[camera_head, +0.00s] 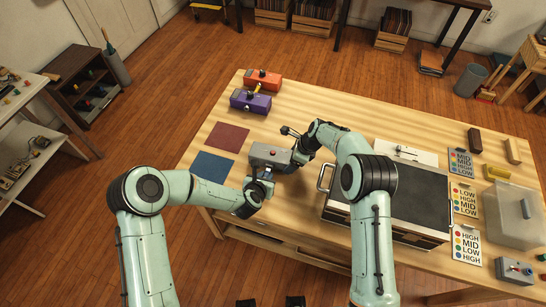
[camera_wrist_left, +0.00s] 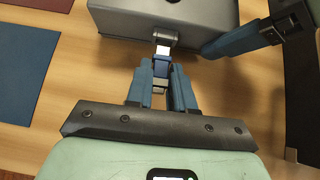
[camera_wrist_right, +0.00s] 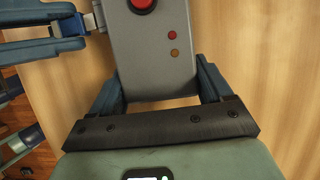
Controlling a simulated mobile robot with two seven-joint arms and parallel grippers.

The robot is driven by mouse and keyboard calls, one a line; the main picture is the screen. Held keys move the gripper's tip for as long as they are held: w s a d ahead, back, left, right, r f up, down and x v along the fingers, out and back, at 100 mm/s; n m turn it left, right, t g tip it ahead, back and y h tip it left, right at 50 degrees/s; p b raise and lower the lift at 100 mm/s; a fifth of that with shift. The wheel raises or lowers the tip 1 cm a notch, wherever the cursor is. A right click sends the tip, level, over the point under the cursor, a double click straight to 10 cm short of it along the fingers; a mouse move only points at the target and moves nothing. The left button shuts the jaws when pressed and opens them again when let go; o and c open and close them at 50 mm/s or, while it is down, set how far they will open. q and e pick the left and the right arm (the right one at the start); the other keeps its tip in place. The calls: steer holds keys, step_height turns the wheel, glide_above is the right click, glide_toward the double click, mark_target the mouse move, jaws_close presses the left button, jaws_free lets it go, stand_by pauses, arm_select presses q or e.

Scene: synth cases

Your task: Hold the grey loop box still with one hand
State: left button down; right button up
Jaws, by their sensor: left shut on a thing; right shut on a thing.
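The grey loop box (camera_head: 268,154) sits on the wooden table (camera_head: 320,112), left of the table's middle. The right wrist view shows its grey top (camera_wrist_right: 155,50) with a red button and two small round marks. My right gripper (camera_head: 294,160) is shut on the box, with one finger along each side. My left gripper (camera_head: 264,180) is at the box's near side. In the left wrist view its fingers (camera_wrist_left: 161,75) are shut on a small blue-and-white piece at a dark bracket (camera_wrist_left: 164,37) on the box. The fingers hide part of this piece.
A red mat (camera_head: 226,137) and a blue mat (camera_head: 211,166) lie left of the box. An orange box (camera_head: 263,79) and a purple box (camera_head: 249,102) stand behind. A large dark-topped case (camera_head: 415,190) with a handle is close on the right. Label cards (camera_head: 465,202) lie beyond it.

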arm_select(q)
steer(key=shift+s+a, duration=0.3)
steer(key=shift+s, duration=0.6)
steer(key=shift+s, duration=0.1)
steer(key=shift+a, duration=0.15)
steer(key=w+a+g, duration=0.1)
steer(key=w+a, duration=0.2)
steer(key=a, duration=0.2)
steer(key=w+a+g, duration=0.1)
steer(key=w+a, duration=0.2)
steer(key=a, duration=0.2)
steer(key=w+a, duration=0.4)
steer(key=shift+a+r+m+g+y, duration=0.3)
steer(key=shift+a+g, duration=0.1)
steer(key=a+r, duration=0.1)
steer(key=w+a+g, duration=0.1)
steer(key=a, duration=0.1)
steer(key=shift+w+a+r, duration=0.1)
steer(key=shift+w+r, duration=0.1)
steer(key=shift+r, duration=0.2)
steer(key=r, duration=0.1)
steer(key=s+a+r+g, duration=0.1)
steer(key=s+r+y, duration=0.1)
steer(key=shift+a+g, duration=0.25)
steer(key=shift+g, duration=0.05)
steer(key=shift+s+a+f, duration=0.2)
steer(key=shift+s, duration=0.2)
steer(key=shift+f, duration=2.6)
